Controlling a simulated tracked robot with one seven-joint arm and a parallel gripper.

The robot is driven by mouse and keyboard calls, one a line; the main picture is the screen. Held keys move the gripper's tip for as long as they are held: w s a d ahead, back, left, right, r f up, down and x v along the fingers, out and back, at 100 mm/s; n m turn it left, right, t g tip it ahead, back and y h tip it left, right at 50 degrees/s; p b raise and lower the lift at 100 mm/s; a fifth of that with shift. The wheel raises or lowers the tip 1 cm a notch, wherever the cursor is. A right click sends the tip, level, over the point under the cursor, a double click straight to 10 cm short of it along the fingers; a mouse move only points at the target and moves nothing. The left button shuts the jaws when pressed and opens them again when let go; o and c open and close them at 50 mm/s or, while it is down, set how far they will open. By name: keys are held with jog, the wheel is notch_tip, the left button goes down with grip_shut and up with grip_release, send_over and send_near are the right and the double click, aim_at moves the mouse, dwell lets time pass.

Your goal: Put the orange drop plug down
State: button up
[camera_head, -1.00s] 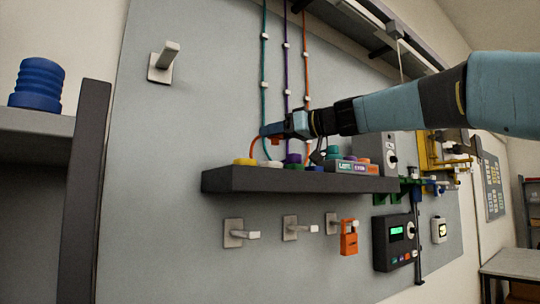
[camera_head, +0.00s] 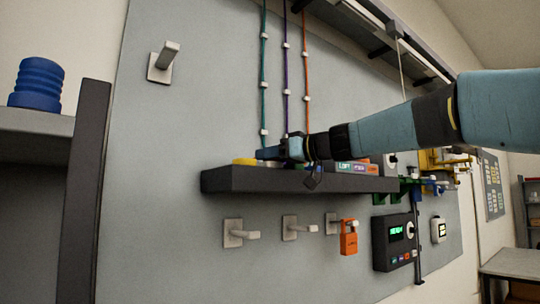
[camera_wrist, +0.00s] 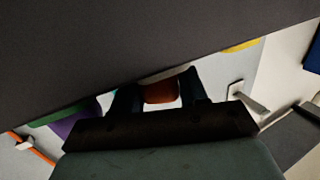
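My gripper (camera_head: 268,153) is low over the left part of the dark shelf (camera_head: 290,181), beside a yellow piece (camera_head: 245,161). In the wrist view my gripper (camera_wrist: 161,90) has an orange piece, the orange drop plug (camera_wrist: 160,93), between its two fingers, and they appear closed on it. The plug's lower end is hidden, so I cannot tell whether it touches the shelf. In the head view my gripper and wrist hide the plug. The orange cord (camera_head: 307,98) runs down the wall behind my wrist.
Teal (camera_head: 263,98) and purple (camera_head: 286,98) cords hang beside the orange one. A dark box with a green display (camera_head: 396,240) is at lower right. A labelled block (camera_head: 352,168) stands on the shelf.

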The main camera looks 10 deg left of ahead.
jog(key=o, duration=0.5)
jog(key=shift+c, duration=0.2)
jog(key=shift+r, duration=0.25)
jog(key=v, duration=1.2)
jog(key=shift+f, duration=0.1)
jog(key=s+d+f+m+h, duration=0.4)
jog(key=s+d+f, duration=0.3)
jog(key=f, duration=0.6)
jog(key=s+d+f+m+h, duration=0.5)
jog(key=s+d+f+h, duration=0.2)
jog(key=d+f, duration=0.5)
jog(key=s+d+f+m+h, duration=0.5)
jog(key=s+d+f, duration=0.3)
jog(key=f, duration=0.7)
jog(key=shift+d+f+h, duration=0.2)
jog(key=shift+d+h, duration=0.1)
jog(key=shift+d, duration=0.4)
